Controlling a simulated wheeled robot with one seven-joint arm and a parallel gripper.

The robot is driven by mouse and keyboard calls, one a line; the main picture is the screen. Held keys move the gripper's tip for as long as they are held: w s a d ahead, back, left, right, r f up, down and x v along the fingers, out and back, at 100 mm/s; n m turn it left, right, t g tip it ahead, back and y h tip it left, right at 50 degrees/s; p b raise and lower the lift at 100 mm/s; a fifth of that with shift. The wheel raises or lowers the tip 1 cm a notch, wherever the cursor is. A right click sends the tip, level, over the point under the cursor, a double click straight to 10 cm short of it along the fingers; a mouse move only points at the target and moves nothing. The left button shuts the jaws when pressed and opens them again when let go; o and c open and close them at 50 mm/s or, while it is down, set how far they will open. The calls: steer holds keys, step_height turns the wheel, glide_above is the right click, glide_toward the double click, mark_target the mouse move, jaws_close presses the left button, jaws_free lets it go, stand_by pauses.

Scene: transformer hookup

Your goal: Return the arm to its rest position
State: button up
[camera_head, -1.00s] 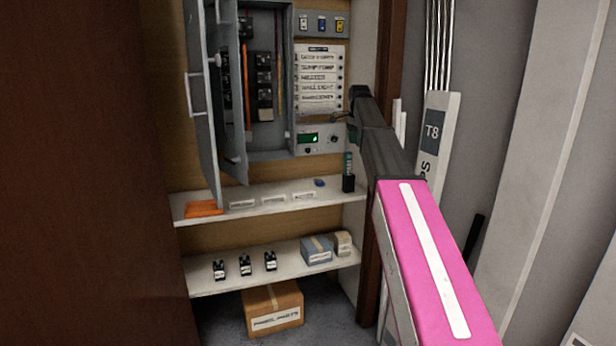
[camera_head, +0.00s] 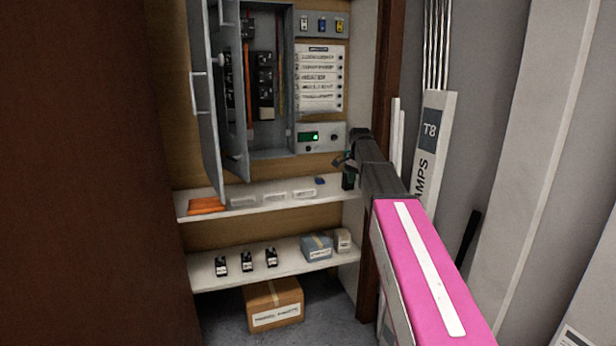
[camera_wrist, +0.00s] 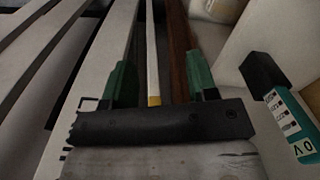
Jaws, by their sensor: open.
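My pink and grey arm (camera_head: 425,265) reaches in from the lower right toward the shelves. My gripper (camera_head: 343,163) is at its far end, in front of the right end of the upper shelf, below the cabinet's control panel. In the wrist view my gripper (camera_wrist: 160,85) is open, its two green-padded fingers apart with nothing held between them. A teal device with a black end (camera_wrist: 290,120) stands to the right of the fingers, apart from them. In the head view this device (camera_head: 348,180) is mostly hidden behind my gripper.
An electrical cabinet (camera_head: 268,140) stands with its grey door (camera_head: 203,110) swung open. The upper shelf (camera_head: 255,207) holds an orange item and labelled pieces. The lower shelf (camera_head: 215,285) holds small black parts and boxes. A cardboard box (camera_head: 275,303) is below. A brown post (camera_head: 388,80) and lamp carton (camera_head: 430,140) are close by my arm.

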steer(key=s+f+n, duration=1.1)
steer(key=s+f, duration=2)
steer(key=shift+f, duration=0.25)
steer(key=shift+a, duration=0.1)
